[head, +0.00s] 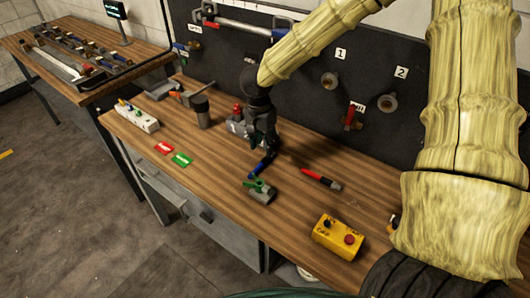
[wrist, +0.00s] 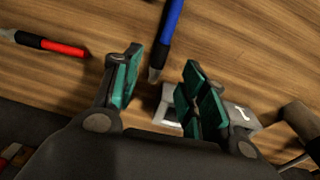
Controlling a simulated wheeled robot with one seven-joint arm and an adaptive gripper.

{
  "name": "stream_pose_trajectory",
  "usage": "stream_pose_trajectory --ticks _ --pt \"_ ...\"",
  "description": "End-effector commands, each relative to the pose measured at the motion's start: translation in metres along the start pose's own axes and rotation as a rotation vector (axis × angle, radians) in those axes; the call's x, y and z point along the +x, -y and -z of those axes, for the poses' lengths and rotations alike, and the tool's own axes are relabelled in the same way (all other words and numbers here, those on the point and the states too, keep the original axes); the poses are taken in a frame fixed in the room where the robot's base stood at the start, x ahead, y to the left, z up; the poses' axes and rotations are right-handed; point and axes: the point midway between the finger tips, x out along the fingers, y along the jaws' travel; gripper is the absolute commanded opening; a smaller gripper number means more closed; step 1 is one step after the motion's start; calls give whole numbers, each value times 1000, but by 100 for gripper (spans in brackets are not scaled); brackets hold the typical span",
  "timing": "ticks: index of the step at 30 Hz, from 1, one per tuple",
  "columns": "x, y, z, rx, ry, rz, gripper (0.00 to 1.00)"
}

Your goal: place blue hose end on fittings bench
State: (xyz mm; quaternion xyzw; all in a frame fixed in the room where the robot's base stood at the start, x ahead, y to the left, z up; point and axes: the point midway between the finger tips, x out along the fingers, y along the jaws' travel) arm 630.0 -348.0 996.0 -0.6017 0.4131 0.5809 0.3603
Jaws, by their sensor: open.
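The blue hose end (head: 262,166) lies on the near wooden bench (head: 215,163), partly hidden by my gripper in the head view. In the wrist view the blue hose end (wrist: 169,28) runs down from the top edge, its grey tip close to the gap between the fingers. My gripper (head: 264,145) is low over the bench. In the wrist view my gripper (wrist: 160,85) has its teal-padded fingers apart, with nothing held between them. A second wooden bench (head: 60,28) stands at the far left, bearing a tray of fittings. No label shows which is the fittings bench.
A grey block marked 1 (wrist: 242,113) is close by the right finger. A red hose-like piece (head: 318,178), a green-handled valve (head: 260,190) and a yellow button box (head: 338,238) lie nearby. A dark panel (head: 300,55) rises behind. A dark cylinder (head: 202,112) stands left.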

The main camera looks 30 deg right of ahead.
Motion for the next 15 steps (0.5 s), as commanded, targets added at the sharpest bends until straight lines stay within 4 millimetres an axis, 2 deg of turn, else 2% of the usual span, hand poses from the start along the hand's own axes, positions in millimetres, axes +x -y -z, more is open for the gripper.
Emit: stream_pose_trajectory --ticks 7,15 --pt "-38 1 0 2 0 3 43" --pt "-57 0 0 0 0 0 43"
